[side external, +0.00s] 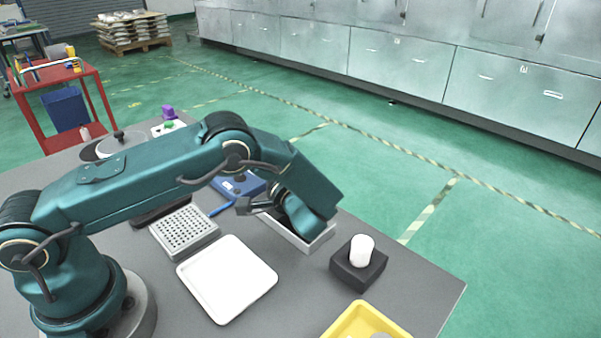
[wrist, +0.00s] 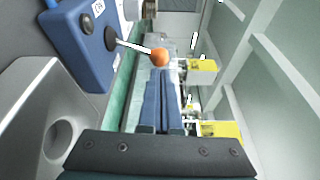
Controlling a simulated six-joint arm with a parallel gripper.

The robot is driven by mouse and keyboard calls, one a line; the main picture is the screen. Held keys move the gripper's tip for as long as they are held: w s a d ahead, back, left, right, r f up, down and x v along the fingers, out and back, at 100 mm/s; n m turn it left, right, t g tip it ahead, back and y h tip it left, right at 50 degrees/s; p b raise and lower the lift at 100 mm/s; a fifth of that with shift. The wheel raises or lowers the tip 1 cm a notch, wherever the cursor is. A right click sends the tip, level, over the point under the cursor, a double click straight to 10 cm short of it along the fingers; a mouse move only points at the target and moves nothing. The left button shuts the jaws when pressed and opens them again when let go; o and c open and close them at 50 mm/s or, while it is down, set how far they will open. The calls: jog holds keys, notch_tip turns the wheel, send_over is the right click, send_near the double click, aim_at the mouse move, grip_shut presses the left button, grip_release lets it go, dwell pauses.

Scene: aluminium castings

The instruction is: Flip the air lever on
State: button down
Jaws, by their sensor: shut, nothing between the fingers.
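The air lever is a pale rod (wrist: 133,46) with an orange ball knob (wrist: 160,57), seen in the wrist view. It sticks out from a round dark pivot on a blue box (wrist: 78,42). In the side view the blue box (side external: 232,188) stands partly behind my arm, and the lever cannot be made out there. My gripper (wrist: 161,76) is shut and empty, its long fingers side by side and pointing toward the knob. The fingertips appear just below the knob in the wrist view; whether they touch it cannot be told. In the side view my gripper (side external: 245,206) is beside the box.
A pale bin (side external: 308,243) lies below my wrist. A perforated grey block (side external: 186,232), a white tray (side external: 226,280), a black block (side external: 352,274) with a white cylinder (side external: 362,250) and a yellow tray (side external: 338,326) stand nearby. A grey part with a round hole (wrist: 35,100) is close in the wrist view.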

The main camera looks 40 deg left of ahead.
jog(key=shift+s+n, duration=0.15)
jog(key=shift+n, duration=0.15)
jog(key=shift+s+r+n+y, duration=0.3)
jog(key=shift+s+n, duration=0.15)
jog(key=shift+n, duration=0.15)
jog(key=shift+s+r, duration=0.1)
jog(key=shift+s, duration=1.25)
jog(key=v, duration=0.3)
jog(key=f+v, duration=0.1)
jog(key=v, duration=0.2)
jog(key=f+v, duration=0.1)
jog(key=v, duration=0.2)
jog(key=shift+w+d, duration=0.2)
jog(key=shift+d, duration=0.3)
